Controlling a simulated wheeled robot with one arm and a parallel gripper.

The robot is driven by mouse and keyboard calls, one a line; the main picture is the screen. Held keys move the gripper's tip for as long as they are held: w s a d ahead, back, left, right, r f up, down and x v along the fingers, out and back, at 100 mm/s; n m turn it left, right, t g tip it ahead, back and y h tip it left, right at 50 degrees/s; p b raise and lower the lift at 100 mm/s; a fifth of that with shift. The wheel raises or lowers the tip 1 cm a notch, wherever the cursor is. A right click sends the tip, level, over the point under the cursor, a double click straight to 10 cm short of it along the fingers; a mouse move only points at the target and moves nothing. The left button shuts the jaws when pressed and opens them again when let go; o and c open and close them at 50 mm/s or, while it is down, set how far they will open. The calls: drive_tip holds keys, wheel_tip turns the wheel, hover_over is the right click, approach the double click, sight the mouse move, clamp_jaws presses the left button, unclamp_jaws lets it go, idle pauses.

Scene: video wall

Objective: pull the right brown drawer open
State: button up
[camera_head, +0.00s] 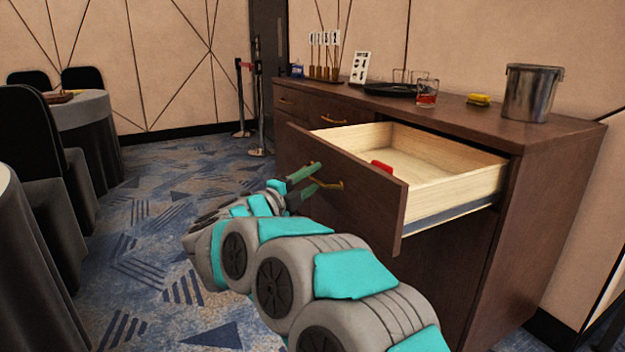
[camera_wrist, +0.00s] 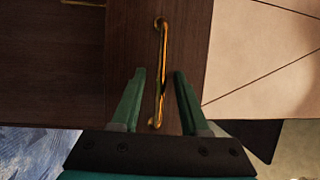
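The right brown drawer (camera_head: 375,195) is pulled well out of the cabinet, and its pale wooden inside shows. Its brass handle (camera_head: 335,185) is on the front panel; in the wrist view the handle (camera_wrist: 163,75) runs upright. My gripper (camera_head: 305,178) is at the drawer front by the handle. In the wrist view the two green fingers of my gripper (camera_wrist: 160,78) are apart, one on each side of the lower part of the handle, with visible gaps. Whether they touch the front panel I cannot tell.
A small red object (camera_head: 381,166) lies in the open drawer. The brown cabinet (camera_head: 535,170) carries a metal bucket (camera_head: 531,92), a yellow item (camera_head: 479,99), a glass (camera_head: 427,92) and a black tray (camera_head: 388,89). Tables and dark chairs (camera_head: 35,140) stand left; carpet between is clear.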

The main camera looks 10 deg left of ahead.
drive_tip(key=v, duration=0.7)
drive_tip(key=shift+s+a, duration=0.25)
drive_tip(key=shift+s, duration=0.05)
